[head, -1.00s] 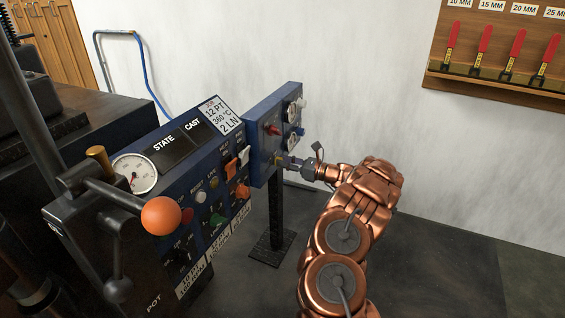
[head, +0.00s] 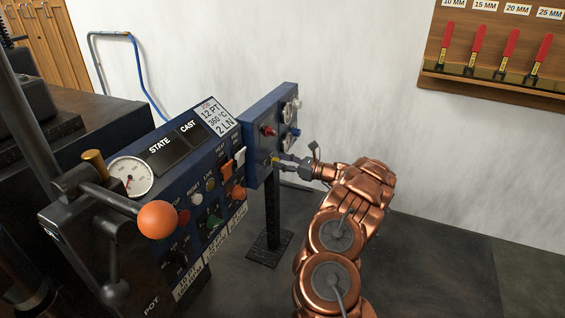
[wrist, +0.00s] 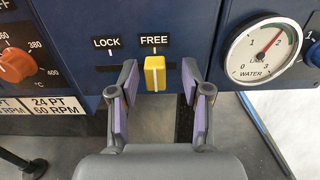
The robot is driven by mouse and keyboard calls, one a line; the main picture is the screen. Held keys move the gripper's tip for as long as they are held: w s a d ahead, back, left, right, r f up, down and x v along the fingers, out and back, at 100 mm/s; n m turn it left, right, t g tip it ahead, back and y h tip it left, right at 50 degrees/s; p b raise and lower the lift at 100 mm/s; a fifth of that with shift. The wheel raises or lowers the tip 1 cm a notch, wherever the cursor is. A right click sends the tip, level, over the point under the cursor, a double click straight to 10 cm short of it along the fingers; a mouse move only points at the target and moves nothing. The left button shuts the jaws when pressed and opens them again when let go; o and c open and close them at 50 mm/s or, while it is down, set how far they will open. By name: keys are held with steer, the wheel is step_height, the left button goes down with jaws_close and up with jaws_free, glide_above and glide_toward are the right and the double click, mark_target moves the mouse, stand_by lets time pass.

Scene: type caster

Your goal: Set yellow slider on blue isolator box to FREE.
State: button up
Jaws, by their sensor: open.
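The blue isolator box (head: 257,150) stands on a dark post in the head view. In the wrist view its front panel (wrist: 190,20) carries the yellow slider (wrist: 155,74), directly below the FREE label (wrist: 154,40). My gripper (wrist: 159,70) is open, with one finger to each side of the slider and a visible gap on both sides. In the head view, my gripper (head: 284,163) is at the box's lower front, beside the small yellow slider (head: 274,160).
A water gauge (wrist: 262,54) with a blue knob is right of the slider. The caster's control panel (head: 190,170), with an orange ball lever (head: 157,220), stands left of the box. A rack with red-handled tools (head: 500,55) hangs on the wall. Floor to the right is clear.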

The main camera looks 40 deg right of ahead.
steer(key=shift+s, duration=0.1)
steer(key=v, duration=1.2)
